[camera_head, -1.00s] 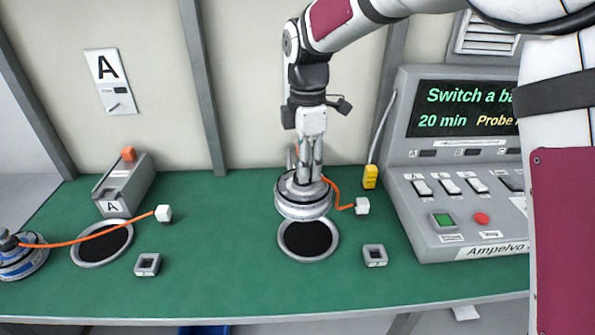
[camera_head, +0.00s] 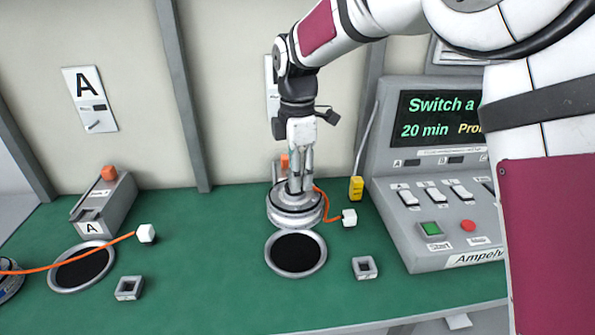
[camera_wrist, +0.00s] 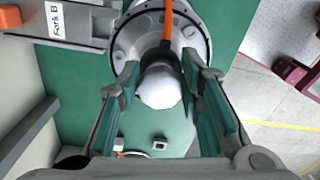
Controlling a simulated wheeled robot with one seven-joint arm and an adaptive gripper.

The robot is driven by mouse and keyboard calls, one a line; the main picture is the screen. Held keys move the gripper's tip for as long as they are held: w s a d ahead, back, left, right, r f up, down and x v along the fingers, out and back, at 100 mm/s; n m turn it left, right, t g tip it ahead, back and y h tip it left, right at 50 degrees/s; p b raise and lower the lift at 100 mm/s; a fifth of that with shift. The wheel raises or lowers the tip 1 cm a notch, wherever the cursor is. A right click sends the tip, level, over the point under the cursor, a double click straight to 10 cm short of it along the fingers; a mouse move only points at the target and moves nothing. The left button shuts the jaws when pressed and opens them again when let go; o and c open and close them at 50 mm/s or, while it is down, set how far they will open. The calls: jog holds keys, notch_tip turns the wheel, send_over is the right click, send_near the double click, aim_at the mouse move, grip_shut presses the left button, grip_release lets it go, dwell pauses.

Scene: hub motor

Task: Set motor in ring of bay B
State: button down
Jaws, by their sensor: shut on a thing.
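A silver-grey round motor (camera_head: 295,213) with an orange cable is held by my gripper (camera_head: 300,180). In the wrist view the fingers (camera_wrist: 162,84) close around its pale central shaft (camera_wrist: 160,88), with the motor's flange (camera_wrist: 126,45) beyond. The motor is outside the ring, roughly level. I cannot tell its exact height above the green bench. The cable ends in a white plug (camera_head: 349,217) right of the motor.
A box labelled Fork B (camera_wrist: 60,22) stands beside the motor. A small square socket (camera_head: 364,267) lies right of the ring. The console (camera_head: 430,225) bounds the right. Bay A's ring (camera_head: 52,279), fork box (camera_head: 105,208) and another orange cable are at left.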

jog(key=shift+f+b, duration=2.3)
jog(key=shift+f, duration=2.85)
jog(key=shift+f, duration=0.2)
jog(key=shift+f+b, duration=0.35)
jog(key=shift+f, duration=0.2)
jog(key=shift+f, duration=0.2)
jog(key=shift+f, duration=0.3)
jog(key=shift+f+b, duration=0.45)
jog(key=shift+f, duration=0.2)
jog(key=c, duration=1.1)
grip_release()
jog(key=shift+o, duration=0.2)
jog(key=shift+f, duration=0.15)
